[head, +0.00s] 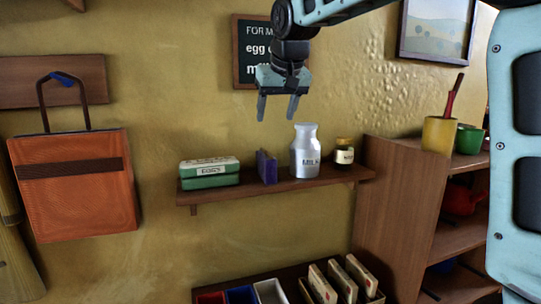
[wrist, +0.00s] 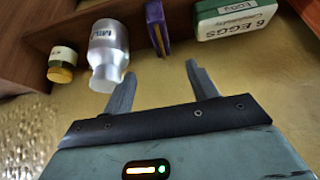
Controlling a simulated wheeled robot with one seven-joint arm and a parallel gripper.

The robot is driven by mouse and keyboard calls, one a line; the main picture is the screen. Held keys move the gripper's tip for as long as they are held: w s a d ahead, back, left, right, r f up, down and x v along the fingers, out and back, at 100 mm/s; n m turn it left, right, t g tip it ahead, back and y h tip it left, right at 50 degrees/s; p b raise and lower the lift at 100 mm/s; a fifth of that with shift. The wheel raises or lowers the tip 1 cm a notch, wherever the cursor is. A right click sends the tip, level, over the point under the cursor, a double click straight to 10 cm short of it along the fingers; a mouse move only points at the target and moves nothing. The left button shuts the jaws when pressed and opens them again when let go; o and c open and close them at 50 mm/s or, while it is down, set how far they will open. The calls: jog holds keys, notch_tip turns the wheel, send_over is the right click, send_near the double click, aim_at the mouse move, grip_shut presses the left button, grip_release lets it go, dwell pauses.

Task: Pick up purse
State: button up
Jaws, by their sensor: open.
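An orange bag (head: 75,185) with a dark band and dark handles hangs from a wall peg at the far left in the head view. A thin purple item (head: 266,167), which could be a small purse or a book, stands upright on the wall shelf (head: 310,182). The purple item also shows at the top of the wrist view (wrist: 158,26). My gripper (head: 277,115) is open and empty, fingers pointing down, higher in the picture than the shelf things. Its two fingers also show apart in the wrist view (wrist: 160,72). I cannot tell which item is the purse.
A green egg carton (head: 210,173) is left of the purple item; a silver milk can (head: 305,152) and a small jar (head: 344,152) are right. A wooden shelf unit (head: 400,205) with a yellow pot (head: 439,135) stands right. Colored bins (head: 270,292) are below.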

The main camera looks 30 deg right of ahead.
aim_at(265, 159)
jog(key=p+x, duration=0.3)
jog(key=x, duration=0.8)
jog(key=shift+w+d+f, duration=0.1)
jog(key=shift+w+f, duration=0.15)
jog(key=shift+w, duration=0.05)
jog(key=shift+p+x, duration=1.55)
jog(key=shift+x, duration=1.15)
jog(key=c, duration=1.1)
